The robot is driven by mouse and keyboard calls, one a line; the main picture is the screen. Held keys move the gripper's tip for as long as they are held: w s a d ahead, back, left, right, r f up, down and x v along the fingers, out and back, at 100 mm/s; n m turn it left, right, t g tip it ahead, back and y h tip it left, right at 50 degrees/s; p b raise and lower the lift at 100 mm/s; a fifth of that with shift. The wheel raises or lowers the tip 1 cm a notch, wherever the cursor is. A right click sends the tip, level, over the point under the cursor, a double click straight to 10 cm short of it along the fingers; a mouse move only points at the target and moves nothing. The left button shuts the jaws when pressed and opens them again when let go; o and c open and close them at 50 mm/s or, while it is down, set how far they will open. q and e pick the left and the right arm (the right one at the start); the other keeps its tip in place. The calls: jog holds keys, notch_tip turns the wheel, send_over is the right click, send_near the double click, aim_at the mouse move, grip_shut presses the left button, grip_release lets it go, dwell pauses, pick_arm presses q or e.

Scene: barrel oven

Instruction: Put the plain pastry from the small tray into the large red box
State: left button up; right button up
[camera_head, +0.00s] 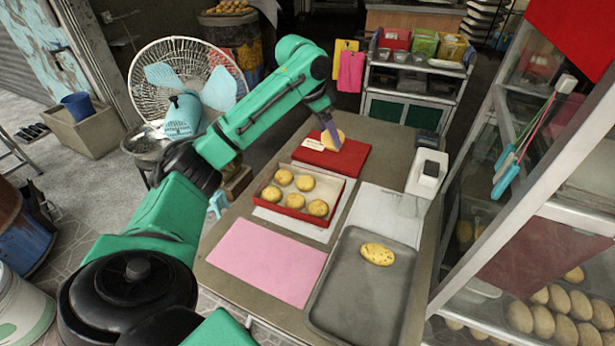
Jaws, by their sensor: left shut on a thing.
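My left gripper (329,128) is shut on a round, plain golden pastry (333,140). It holds it over a flat red item (347,161) with a white label at the back of the table; I cannot tell whether the pastry touches it. In front of that, a shallow red box (331,207) holds several round golden pastries. My right gripper is not in view.
A pink sheet (267,264) lies at the table's front left. A white device (427,172) stands at the right edge. A glass cabinet (545,215) borders the table on the right. A wire fan (185,75) stands behind my left arm.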

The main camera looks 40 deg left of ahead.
aim_at(329, 193)
pick_arm(q)
notch_tip(329, 193, down, 19)
jog(key=shift+s+f, duration=0.1)
jog(key=o, duration=1.1)
jog(key=v, duration=1.2)
